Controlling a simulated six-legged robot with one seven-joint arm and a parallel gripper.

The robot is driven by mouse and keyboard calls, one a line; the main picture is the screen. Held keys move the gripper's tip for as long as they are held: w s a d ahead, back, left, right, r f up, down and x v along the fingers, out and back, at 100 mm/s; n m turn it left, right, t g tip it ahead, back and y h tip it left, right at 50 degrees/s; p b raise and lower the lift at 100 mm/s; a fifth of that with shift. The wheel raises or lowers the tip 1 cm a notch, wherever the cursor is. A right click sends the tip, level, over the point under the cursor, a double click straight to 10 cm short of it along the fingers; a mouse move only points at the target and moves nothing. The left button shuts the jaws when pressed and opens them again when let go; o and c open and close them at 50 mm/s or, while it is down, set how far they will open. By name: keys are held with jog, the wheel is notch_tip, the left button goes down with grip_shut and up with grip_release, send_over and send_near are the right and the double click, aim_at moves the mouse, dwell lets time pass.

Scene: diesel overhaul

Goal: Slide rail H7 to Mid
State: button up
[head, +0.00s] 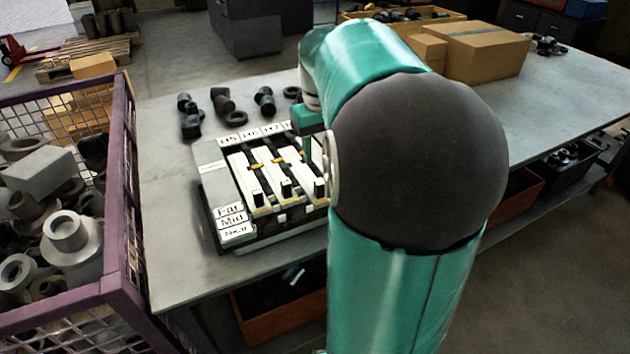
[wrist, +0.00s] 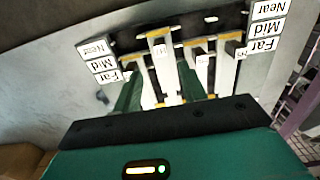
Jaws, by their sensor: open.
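The slide panel (head: 212,178) stands on the bench, with white rails side by side under labels H5, H6 and H7 (head: 269,129). Rail H7 (head: 296,170) is the rightmost rail clearly visible; my arm hides what lies beyond. Its black handle (head: 320,188) is near the front end. In the wrist view, seen from the opposite side, my gripper (wrist: 160,78) is open. Its green fingers reach down on either side of a white rail (wrist: 161,60), apparently H7. I cannot tell whether they touch it.
Dark pipe fittings (head: 222,100) lie behind the panel. A purple mesh cage (head: 122,200) full of parts stands at the left of the bench. Cardboard boxes (head: 485,50) sit at the back right. The bench left of the panel is clear.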

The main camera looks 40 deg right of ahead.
aim_at(319, 183)
notch_tip(319, 183, down, 10)
jog(key=shift+r, duration=0.1)
jog(key=shift+c, duration=0.4)
grip_shut()
